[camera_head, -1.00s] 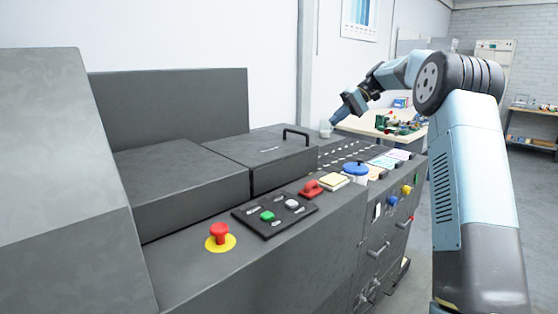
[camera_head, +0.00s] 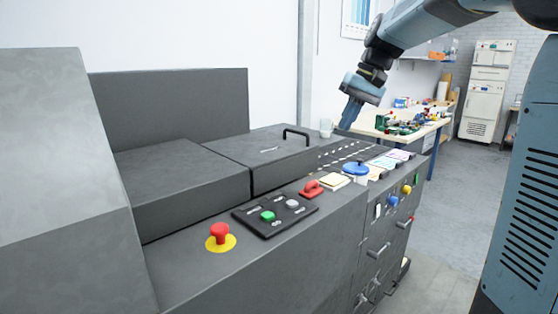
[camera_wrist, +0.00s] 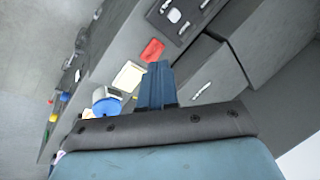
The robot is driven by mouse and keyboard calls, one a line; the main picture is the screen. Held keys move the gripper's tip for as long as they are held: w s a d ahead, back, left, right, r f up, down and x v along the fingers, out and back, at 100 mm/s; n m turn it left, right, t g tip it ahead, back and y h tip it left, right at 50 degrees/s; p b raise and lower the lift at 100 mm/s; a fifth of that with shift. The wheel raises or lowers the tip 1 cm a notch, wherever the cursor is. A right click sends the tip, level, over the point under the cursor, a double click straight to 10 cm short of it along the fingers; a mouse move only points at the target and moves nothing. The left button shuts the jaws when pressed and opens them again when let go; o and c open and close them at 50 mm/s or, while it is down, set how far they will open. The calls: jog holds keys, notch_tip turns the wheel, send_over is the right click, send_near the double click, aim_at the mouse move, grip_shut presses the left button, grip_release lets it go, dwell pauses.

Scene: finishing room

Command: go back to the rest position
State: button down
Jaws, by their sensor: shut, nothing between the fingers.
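My gripper (camera_head: 347,121) is above the far end of the grey machine's top (camera_head: 180,258), pointing down with its fingers together and empty. In the wrist view my gripper (camera_wrist: 155,82) shows as blue fingers side by side, over the machine top. The fingers appear clear of the things below. My arm reaches in from the upper right of the head view.
On the machine are a red emergency button (camera_head: 219,233), a button panel (camera_head: 275,214), a red item (camera_head: 311,189), a blue-lidded container (camera_head: 356,170) and a lid handle (camera_head: 296,133). A workbench (camera_head: 432,126) is behind.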

jog(key=s+d+f+t+h, duration=0.1)
jog(key=s+d+f, duration=0.1)
jog(key=s, duration=0.7)
jog(key=s+d+f+m+t+h, duration=0.1)
jog(key=s+d+f+t, duration=0.1)
jog(key=s+f, duration=0.3)
jog(key=s+d+f+t+h, duration=0.1)
jog(key=s+f, duration=0.3)
jog(key=s, duration=0.8)
jog(key=shift+s+d+t+h, duration=0.3)
jog(key=shift+d+t+h, duration=0.1)
jog(key=shift+d+h, duration=0.25)
